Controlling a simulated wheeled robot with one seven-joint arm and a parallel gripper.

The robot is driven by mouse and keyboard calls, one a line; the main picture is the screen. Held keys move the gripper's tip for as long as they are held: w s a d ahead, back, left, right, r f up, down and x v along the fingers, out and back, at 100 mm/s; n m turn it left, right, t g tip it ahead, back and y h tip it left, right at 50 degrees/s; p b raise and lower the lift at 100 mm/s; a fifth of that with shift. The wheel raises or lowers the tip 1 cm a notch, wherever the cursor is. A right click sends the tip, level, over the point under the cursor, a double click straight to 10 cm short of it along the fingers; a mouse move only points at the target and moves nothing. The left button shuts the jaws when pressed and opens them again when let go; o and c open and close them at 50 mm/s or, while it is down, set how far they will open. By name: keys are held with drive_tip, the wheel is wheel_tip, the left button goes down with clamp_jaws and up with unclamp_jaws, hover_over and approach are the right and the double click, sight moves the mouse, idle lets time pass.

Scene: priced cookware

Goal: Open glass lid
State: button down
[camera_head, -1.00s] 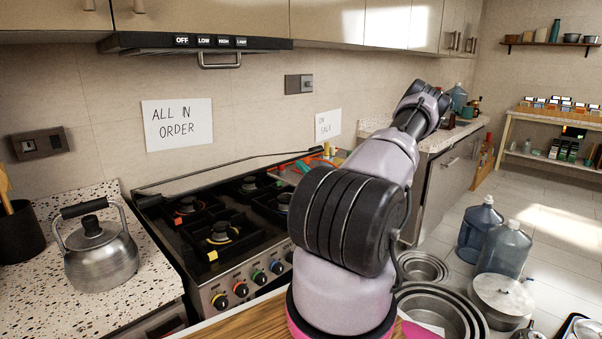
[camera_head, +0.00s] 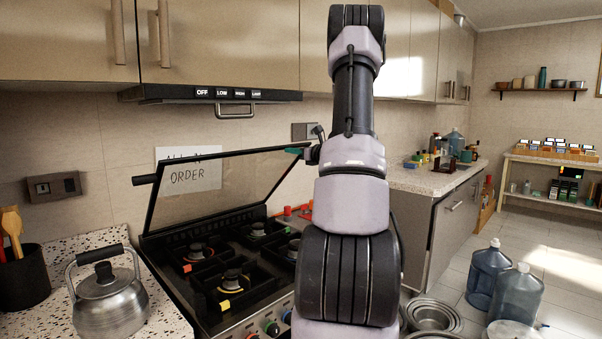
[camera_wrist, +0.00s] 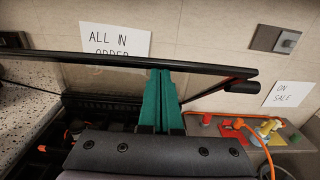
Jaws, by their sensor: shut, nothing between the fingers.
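The glass lid (camera_head: 225,187) of the stove is a clear pane in a thin black frame. It stands raised and tilted above the burners, hinged at the back of the stove (camera_head: 235,275). In the wrist view its dark frame edge (camera_wrist: 90,61) runs across the picture. My gripper (camera_head: 298,150) is at the lid's upper right corner, partly hidden by my arm. In the wrist view its teal fingers (camera_wrist: 161,74) are shut together, with tips at the frame edge. I cannot tell whether they touch it.
A kettle (camera_head: 108,296) stands on the speckled counter at left, beside a black utensil pot (camera_head: 24,278). The range hood (camera_head: 212,94) hangs above the stove. Metal pans (camera_head: 432,314) and water jugs (camera_head: 514,293) stand on the floor at right.

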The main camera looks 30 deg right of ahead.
drive_tip(key=w+r, duration=0.2)
drive_tip(key=w+a+r+g, duration=0.1)
drive_tip(key=w+r, duration=0.1)
drive_tip(key=w+r+g, duration=0.1)
drive_tip(key=w+r, duration=0.1)
drive_tip(key=shift+w+a+r, duration=0.2)
drive_tip(key=shift+w+a, duration=0.05)
drive_tip(key=shift+w, duration=0.1)
drive_tip(key=w+a+r, duration=0.1)
drive_tip(key=w+r, duration=0.4)
drive_tip(key=w, duration=0.5)
drive_tip(key=shift+a+r, duration=0.25)
drive_tip(key=shift+a, duration=0.15)
drive_tip(key=shift+s, duration=0.1)
